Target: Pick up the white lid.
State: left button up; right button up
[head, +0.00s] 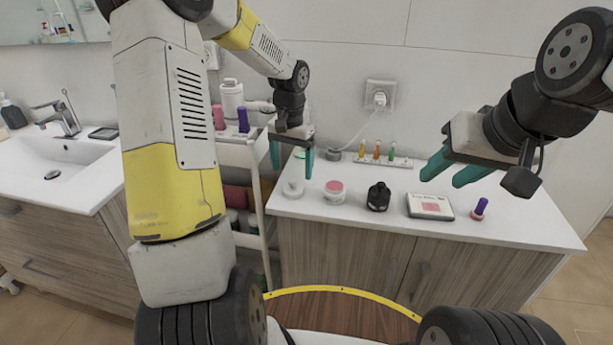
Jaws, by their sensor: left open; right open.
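The white lid (293,189) lies at the left end of the white counter top (520,225), left of an open jar with pink content (334,192). My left gripper (292,171) is open and points down, with its teal fingers spread above and behind the lid. It seems apart from the lid, though the exact height is hard to tell. My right gripper (445,177) is open and empty above the right half of the counter.
A rack of coloured tubes (384,160) is at the back. A shelf cart (252,160) stands left of the counter.

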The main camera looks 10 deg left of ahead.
aim_at(293, 181)
pick_arm(q)
jog(key=f, duration=0.6)
jog(key=shift+w+f, duration=0.2)
jog(key=shift+c, duration=0.2)
jog(key=c, duration=1.5)
jog(key=shift+r, duration=0.15)
